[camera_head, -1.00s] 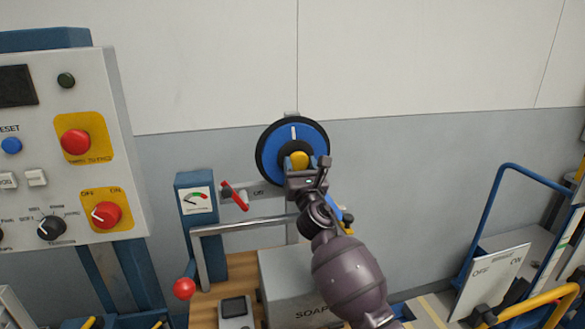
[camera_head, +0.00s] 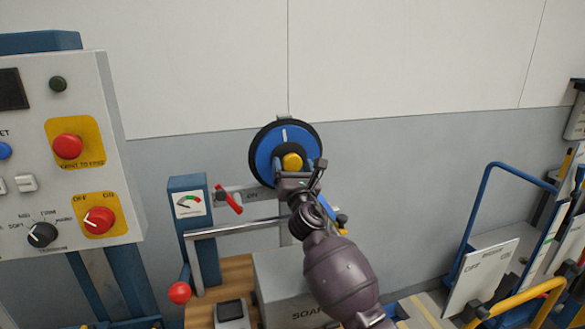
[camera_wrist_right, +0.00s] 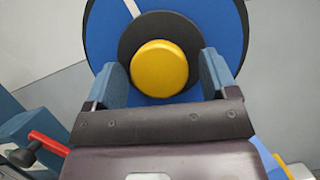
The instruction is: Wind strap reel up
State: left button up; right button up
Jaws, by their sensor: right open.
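The strap reel (camera_head: 264,143) is a blue disc with a black rim, a white mark near its top and a yellow knob (camera_head: 292,162) on a dark hub. It is mounted in front of the wall. My right gripper (camera_head: 301,167) is at the lower right of the reel, at the knob. In the right wrist view the gripper (camera_wrist_right: 160,80) is open, with one finger on each side of the yellow knob (camera_wrist_right: 159,68). Gaps show between knob and fingers, so it is not clamped. My left gripper is not in view.
Left of the reel are a gauge box (camera_head: 189,204), a red handle (camera_head: 229,201) and a red ball lever (camera_head: 180,292). A control panel (camera_head: 60,150) stands further left. A grey box (camera_head: 290,278) sits below. A blue cart frame (camera_head: 487,210) is at right.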

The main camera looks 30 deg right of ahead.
jog(key=shift+s, duration=0.1)
jog(key=v, duration=1)
jog(key=shift+s+f+b, duration=0.2)
jog(key=shift+s+b, duration=0.05)
jog(key=shift+b, duration=0.2)
jog(key=shift+a, duration=0.1)
